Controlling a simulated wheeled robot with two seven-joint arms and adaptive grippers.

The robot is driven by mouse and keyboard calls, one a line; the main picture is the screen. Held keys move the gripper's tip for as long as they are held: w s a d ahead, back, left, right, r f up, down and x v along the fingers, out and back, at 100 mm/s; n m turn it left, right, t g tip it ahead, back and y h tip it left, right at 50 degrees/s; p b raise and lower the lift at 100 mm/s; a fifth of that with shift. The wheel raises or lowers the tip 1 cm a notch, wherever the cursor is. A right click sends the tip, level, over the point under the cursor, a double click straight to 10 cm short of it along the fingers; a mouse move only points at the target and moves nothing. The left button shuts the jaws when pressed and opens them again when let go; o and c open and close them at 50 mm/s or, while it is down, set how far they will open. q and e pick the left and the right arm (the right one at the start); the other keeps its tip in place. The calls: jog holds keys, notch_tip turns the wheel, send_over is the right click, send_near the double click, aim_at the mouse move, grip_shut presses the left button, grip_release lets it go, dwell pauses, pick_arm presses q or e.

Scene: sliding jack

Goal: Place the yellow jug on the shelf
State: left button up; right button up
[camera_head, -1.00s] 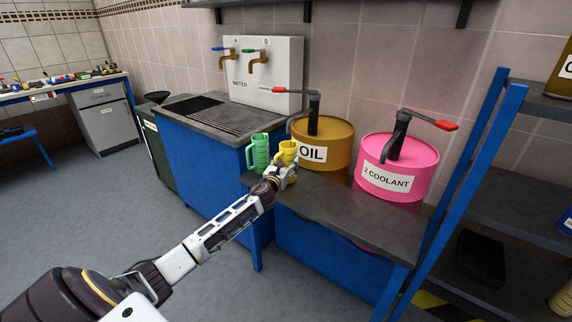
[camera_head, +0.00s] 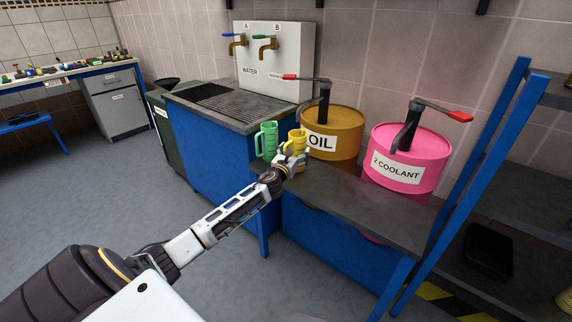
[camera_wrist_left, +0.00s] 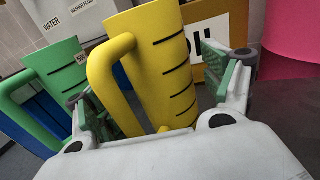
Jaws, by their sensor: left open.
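The yellow jug (camera_head: 297,141) stands upright at the left end of the low grey shelf (camera_head: 362,205), in front of the oil drum. In the left wrist view the jug (camera_wrist_left: 163,65) shows large, with black marks on its side and its handle towards me. My left gripper (camera_head: 288,160) is at the jug; its green-padded fingers are apart, one on each side of it. I cannot tell whether the pads touch it. The green jug (camera_head: 266,140) stands just left of it. My right gripper is not in view.
The brown oil drum (camera_head: 340,137) and pink coolant drum (camera_head: 395,172) stand behind, with lever pumps on top. A sink unit (camera_head: 222,107) is at the left. A blue-framed rack (camera_head: 520,200) with dark shelves stands at the right, holding a black tray (camera_head: 488,250).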

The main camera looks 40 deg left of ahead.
pick_arm(q)
jog(key=shift+v, duration=1.25)
jog(key=p+v, duration=0.1)
jog(key=v, duration=0.8)
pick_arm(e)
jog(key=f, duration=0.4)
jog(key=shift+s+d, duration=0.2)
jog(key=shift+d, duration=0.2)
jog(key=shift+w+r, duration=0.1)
